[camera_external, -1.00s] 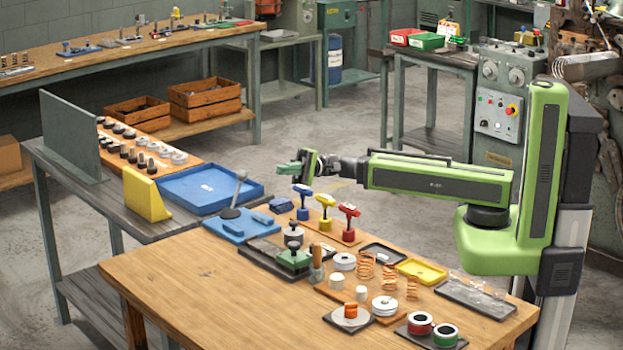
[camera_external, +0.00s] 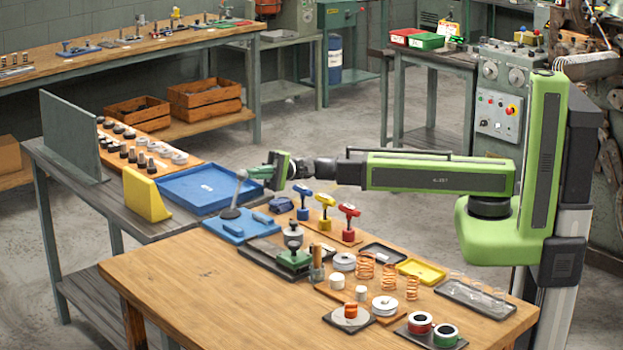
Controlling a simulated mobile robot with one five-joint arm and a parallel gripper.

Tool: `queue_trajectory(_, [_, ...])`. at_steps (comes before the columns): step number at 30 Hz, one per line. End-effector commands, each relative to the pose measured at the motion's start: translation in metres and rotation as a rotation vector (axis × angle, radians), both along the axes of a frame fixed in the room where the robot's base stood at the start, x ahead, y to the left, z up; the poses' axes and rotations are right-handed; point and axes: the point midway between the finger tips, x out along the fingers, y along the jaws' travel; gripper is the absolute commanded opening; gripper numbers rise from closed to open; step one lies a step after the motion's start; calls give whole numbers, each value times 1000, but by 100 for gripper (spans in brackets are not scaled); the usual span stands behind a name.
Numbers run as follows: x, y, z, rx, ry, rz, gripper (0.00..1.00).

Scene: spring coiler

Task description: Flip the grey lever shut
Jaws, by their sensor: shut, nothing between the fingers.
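The grey lever (camera_external: 237,193) stands on a blue base plate (camera_external: 236,229) at the back left corner of the wooden bench. It is close to upright, with a pale knob at its top. My green gripper (camera_external: 252,172) is shut and empty.
Blue, yellow and red handled pieces (camera_external: 326,207) stand right of the lever. A green-based part (camera_external: 293,258) with a round top stands in front. A blue tray (camera_external: 208,187) and yellow block (camera_external: 145,196) lie behind and left. The bench's front left is clear.

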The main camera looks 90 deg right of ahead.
Motion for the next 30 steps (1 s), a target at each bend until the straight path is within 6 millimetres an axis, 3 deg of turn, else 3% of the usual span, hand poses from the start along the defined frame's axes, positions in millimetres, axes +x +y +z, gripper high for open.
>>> queue_trajectory(14, [2,3,3,-6,5,1,0])
queue_trajectory(30, [27,28,43,-233,231,4,0])
